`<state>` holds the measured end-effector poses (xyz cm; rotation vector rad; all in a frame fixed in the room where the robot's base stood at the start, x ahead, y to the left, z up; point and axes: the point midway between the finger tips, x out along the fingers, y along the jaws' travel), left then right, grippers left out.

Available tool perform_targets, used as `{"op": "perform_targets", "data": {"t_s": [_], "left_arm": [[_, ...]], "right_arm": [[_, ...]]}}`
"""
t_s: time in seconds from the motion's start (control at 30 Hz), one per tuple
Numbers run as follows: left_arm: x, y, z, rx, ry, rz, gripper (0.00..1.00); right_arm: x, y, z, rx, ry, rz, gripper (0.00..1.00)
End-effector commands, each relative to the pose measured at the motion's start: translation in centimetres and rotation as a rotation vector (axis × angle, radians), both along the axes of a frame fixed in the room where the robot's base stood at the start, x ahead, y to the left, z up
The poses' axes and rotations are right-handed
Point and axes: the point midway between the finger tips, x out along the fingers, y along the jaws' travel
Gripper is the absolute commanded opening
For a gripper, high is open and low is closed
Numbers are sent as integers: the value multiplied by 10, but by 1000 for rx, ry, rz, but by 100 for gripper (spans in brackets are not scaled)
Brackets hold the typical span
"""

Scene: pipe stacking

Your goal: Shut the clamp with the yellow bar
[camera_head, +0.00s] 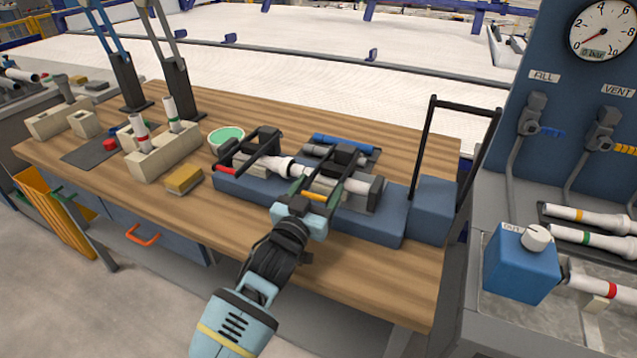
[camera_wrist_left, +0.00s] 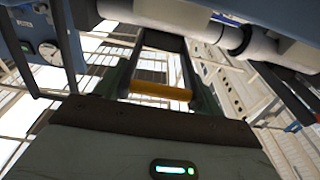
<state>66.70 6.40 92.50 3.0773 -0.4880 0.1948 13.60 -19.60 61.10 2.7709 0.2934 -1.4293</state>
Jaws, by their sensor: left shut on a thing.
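The yellow bar (camera_head: 314,196) lies between the fingers of my left gripper (camera_head: 312,188), at the front of the blue clamp fixture (camera_head: 365,222) on the wooden table. My left gripper is shut on it. The yellow bar also shows in the left wrist view (camera_wrist_left: 161,90), crossing between the two dark fingers, with a dark bracket behind it. White pipes (camera_head: 289,167) lie along the fixture. The clamp part behind the yellow bar is partly hidden by my gripper. I cannot tell how far the clamp is closed. My right gripper is not in view.
A tall black frame (camera_head: 430,140) stands at the fixture's right end. A red bar (camera_head: 226,170) is at its left end. Left of it are a green-topped cup (camera_head: 226,138), a yellow sponge (camera_head: 184,179) and a beige pipe holder (camera_head: 165,155). The front table strip is clear.

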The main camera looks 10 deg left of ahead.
Motion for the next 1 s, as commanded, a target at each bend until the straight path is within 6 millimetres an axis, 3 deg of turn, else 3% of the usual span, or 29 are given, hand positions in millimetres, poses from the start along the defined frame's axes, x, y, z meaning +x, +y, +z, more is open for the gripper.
{"op": "perform_targets", "data": {"t_s": [0.1,0.13,0.23,0.57,1.0], "left_arm": [[-1,0,-7,3,16,1,27],[-1,0,-7,3,16,1,71],[-1,0,-6,2,13,1,82],[-3,1,-3,2,7,1,82],[-58,19,-12,2,10,0,82]], "right_arm": [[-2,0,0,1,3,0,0],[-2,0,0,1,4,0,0],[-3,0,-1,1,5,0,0],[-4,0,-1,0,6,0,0],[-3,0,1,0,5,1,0]]}}
